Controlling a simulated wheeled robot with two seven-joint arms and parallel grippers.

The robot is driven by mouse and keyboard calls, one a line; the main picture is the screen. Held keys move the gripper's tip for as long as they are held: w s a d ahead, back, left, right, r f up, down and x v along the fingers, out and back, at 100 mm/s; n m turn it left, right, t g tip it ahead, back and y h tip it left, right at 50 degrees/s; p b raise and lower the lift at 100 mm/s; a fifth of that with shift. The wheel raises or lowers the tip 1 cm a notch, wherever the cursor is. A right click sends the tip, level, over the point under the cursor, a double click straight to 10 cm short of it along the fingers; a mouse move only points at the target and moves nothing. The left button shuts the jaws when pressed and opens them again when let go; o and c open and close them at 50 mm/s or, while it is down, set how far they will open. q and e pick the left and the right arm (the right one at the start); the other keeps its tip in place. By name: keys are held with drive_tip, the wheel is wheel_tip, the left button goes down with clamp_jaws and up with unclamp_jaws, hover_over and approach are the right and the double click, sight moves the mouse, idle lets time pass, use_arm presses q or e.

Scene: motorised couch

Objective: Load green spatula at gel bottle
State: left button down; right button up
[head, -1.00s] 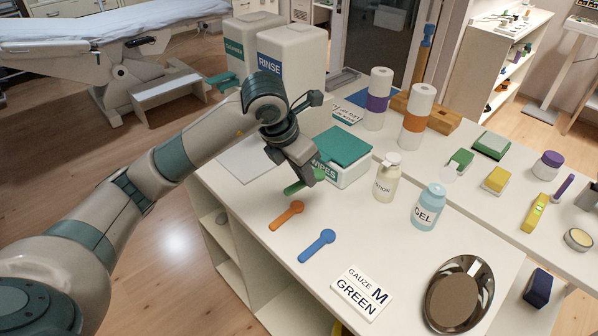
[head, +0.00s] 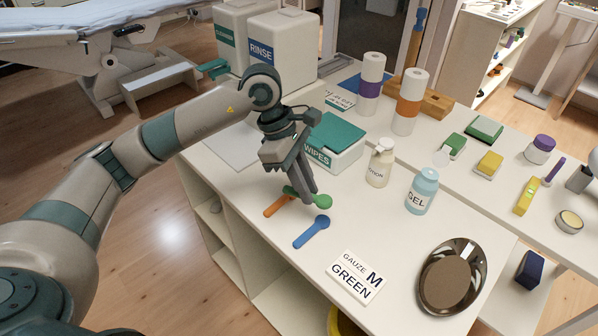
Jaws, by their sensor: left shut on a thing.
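My left gripper (head: 304,194) is shut on the green spatula (head: 321,201). It points down, and the spatula lies across the fingertips, close above the counter or touching it; I cannot tell which. The spatula's wide end points right and the fingers hide part of it. The gel bottle (head: 421,192), light blue with a GEL label, stands upright on the counter to the right, apart from the gripper. Its opening shows a pale round piece just above. My right gripper is not in view.
An orange spatula (head: 274,209) and a blue spatula (head: 310,233) lie beside the green one. The wipes box (head: 335,146) and lotion bottle (head: 379,166) stand behind. A GAUZE M GREEN card (head: 355,277) and a metal bowl (head: 476,266) lie in front.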

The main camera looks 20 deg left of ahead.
use_arm(q)
drive_tip(key=s+m+g+y, duration=0.1)
drive_tip(key=s+m, duration=0.1)
drive_tip(key=m, duration=0.2)
drive_tip(key=s+m+g+y, duration=0.1)
drive_tip(key=s+m, duration=0.1)
drive_tip(key=m, duration=0.3)
drive_tip(key=s+f+m+g+y, duration=0.1)
drive_tip(key=s+m+g, duration=0.1)
drive_tip(key=m, duration=0.3)
drive_tip(key=shift+s+d, duration=0.1)
drive_tip(key=shift+d, duration=0.05)
drive_tip(key=s+m, duration=0.1)
drive_tip(key=m, duration=0.1)
drive_tip(key=s+m+y, duration=0.1)
drive_tip(key=m, duration=0.1)
drive_tip(key=shift+a+y, duration=0.3)
drive_tip(key=shift+a, duration=0.05)
